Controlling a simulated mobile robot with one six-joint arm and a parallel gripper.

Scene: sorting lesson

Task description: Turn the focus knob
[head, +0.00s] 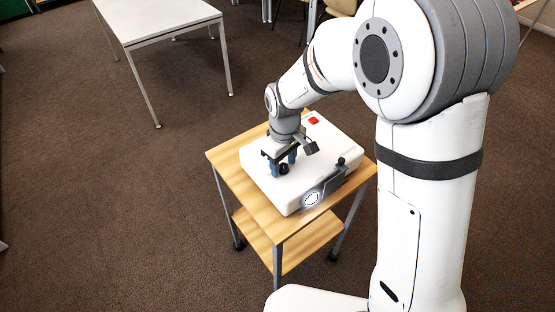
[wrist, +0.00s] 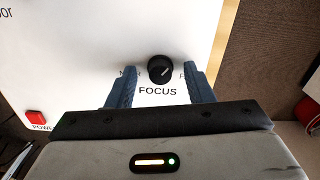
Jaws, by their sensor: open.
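The focus knob (wrist: 160,69) is a small black round knob with a pale pointer line, on the white top of a projector-like device. The word FOCUS is printed beside it. The knob also shows in the head view (head: 284,169). My gripper (wrist: 162,75) is open, with one blue finger on each side of the knob. Gaps show between the fingers and the knob in the wrist view, the right gap looking smaller. In the head view my gripper (head: 281,164) points down at the device (head: 262,182). The fingers partly cover the printed end marks.
A red power button (wrist: 35,117) is on the device's top, also in the head view (head: 314,120). A dark arm with a small knob (head: 340,161) and a lit round lens (head: 312,199) are at its front. The wooden cart (head: 222,160) has narrow free edges.

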